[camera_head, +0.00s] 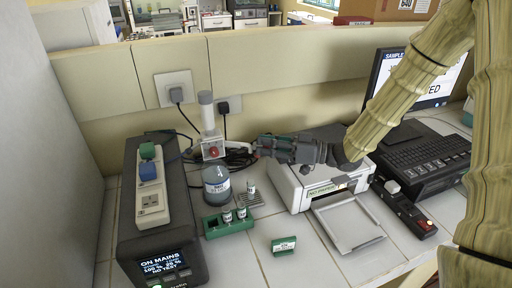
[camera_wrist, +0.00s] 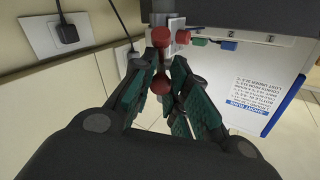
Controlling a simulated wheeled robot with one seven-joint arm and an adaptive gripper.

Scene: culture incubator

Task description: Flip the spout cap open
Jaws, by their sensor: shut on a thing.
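My gripper (camera_head: 262,147) reaches in from the right in the head view, low over the bench and left of the white printer-like box. In the wrist view its dark green fingers (camera_wrist: 162,65) close around a small round red part (camera_wrist: 160,84), which shows between them. Another red knob (camera_wrist: 161,37) sits just beyond the fingertips, on a grey fitting. I cannot tell which red part is the spout cap, or whether it is flipped open. In the head view a white unit with a red knob (camera_head: 213,152) and a grey upright cylinder (camera_head: 206,112) stands left of my gripper.
A grey-lidded jar (camera_head: 216,185) and a green rack (camera_head: 228,224) with small vials stand below my gripper. A power strip (camera_head: 150,185) lies on a dark unit at left. The printer-like box (camera_head: 310,190) is close at right. Black cables (camera_head: 238,158) lie behind.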

